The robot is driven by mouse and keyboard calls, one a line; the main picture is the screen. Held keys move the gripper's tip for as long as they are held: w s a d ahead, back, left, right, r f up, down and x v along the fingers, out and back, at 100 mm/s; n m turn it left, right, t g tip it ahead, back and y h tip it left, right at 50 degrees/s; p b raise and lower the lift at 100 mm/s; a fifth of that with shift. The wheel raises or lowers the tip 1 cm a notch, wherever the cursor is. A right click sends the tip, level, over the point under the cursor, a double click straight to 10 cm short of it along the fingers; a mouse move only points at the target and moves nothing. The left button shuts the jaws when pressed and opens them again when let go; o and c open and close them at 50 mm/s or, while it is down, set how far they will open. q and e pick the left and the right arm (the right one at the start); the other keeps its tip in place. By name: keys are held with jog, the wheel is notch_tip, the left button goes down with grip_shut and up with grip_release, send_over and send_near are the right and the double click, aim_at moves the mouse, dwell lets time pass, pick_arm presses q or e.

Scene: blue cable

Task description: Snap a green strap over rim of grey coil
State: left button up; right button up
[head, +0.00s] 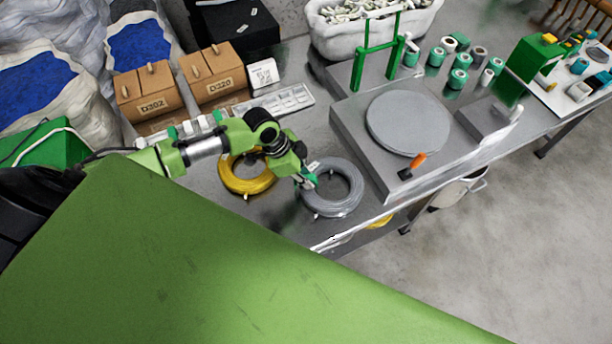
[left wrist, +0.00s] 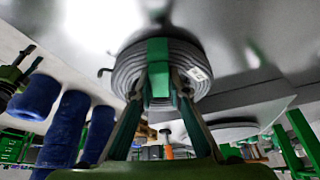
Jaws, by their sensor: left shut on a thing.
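The grey coil (head: 347,202) lies flat on the metal bench, right of a yellow coil (head: 240,186). My left gripper (head: 307,183) is at the coil's left rim, its fingers pointing down. In the left wrist view the grey coil (left wrist: 190,53) is straight ahead, with a small white label on its side. A green strap (left wrist: 157,55) stands against the coil's rim between the two fingertips of my left gripper (left wrist: 160,88), which is shut on it. Whether the strap is fully seated around the rim cannot be told. My right gripper is not in view.
A raised metal platform with a grey round plate (head: 408,122) and an orange-handled part (head: 414,165) stands right of the coil. A tray (head: 275,104) and cardboard boxes (head: 148,92) are behind. The bench's front edge is close to the coil.

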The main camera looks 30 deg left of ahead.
pick_arm(q)
jog(key=o, duration=1)
notch_tip(320, 180, up, 7)
jog(key=p, duration=0.7)
dwell(0.6)
